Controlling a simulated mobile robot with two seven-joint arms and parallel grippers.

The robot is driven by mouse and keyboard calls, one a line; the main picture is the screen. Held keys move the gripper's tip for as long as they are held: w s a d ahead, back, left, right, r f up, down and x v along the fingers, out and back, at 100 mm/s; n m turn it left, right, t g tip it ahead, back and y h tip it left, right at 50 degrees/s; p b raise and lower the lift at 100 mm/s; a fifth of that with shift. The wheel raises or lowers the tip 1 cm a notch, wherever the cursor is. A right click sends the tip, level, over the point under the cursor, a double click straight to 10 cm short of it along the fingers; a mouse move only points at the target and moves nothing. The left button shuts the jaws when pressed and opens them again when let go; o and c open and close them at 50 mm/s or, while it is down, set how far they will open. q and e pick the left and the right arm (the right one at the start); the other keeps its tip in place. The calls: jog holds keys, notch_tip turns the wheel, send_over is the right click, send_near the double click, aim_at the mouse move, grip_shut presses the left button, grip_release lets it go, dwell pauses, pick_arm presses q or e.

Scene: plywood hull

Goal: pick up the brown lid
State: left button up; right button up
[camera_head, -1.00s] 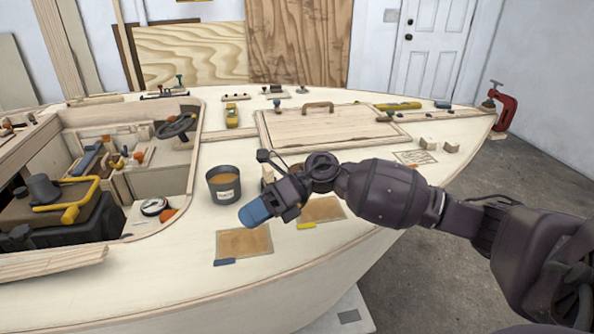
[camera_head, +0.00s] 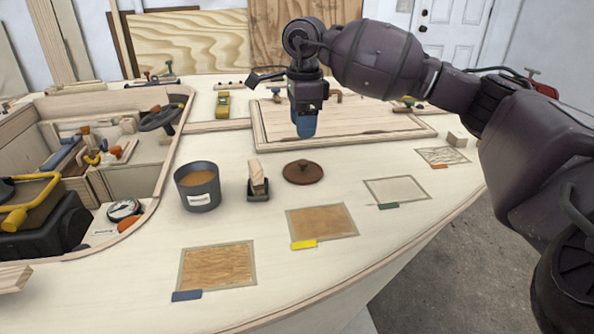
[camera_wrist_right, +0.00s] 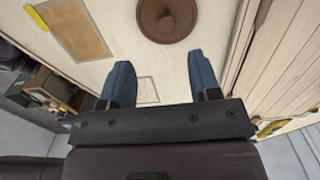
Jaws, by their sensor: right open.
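The brown lid (camera_head: 303,172) is a round disc with a small knob on top. It lies flat on the pale plywood deck, to the right of a dark pot and a small wood block. My right gripper (camera_head: 305,132) hangs above the deck behind the lid, fingers pointing down. In the right wrist view the lid (camera_wrist_right: 167,18) shows at the top edge, partly cut off. There the two blue fingers of my right gripper (camera_wrist_right: 164,80) are spread apart with nothing between them. The lid lies beyond the fingertips, apart from them. My left gripper is not in view.
A dark pot (camera_head: 198,188) with brown contents and a wood block on a dark base (camera_head: 258,183) stand left of the lid. Flat sample patches with coloured tabs lie in front. A raised wooden hatch (camera_head: 360,124) lies behind. An open cockpit is at left.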

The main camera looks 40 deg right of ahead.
jog(key=b, duration=0.1)
send_over(303, 161)
jog(key=f, duration=0.5)
jog(key=shift+s+a, duration=0.1)
jog(key=shift+s, duration=0.1)
jog(key=f+b, duration=0.1)
jog(key=f, duration=0.1)
jog(key=f+b, duration=0.1)
jog(key=f, duration=0.2)
jog(key=shift+w+f, duration=0.2)
jog(key=shift+f, duration=0.05)
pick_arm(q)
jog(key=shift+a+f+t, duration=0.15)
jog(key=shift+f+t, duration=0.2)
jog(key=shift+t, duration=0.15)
pick_arm(e)
jog(key=shift+r, duration=0.1)
jog(key=c, duration=1)
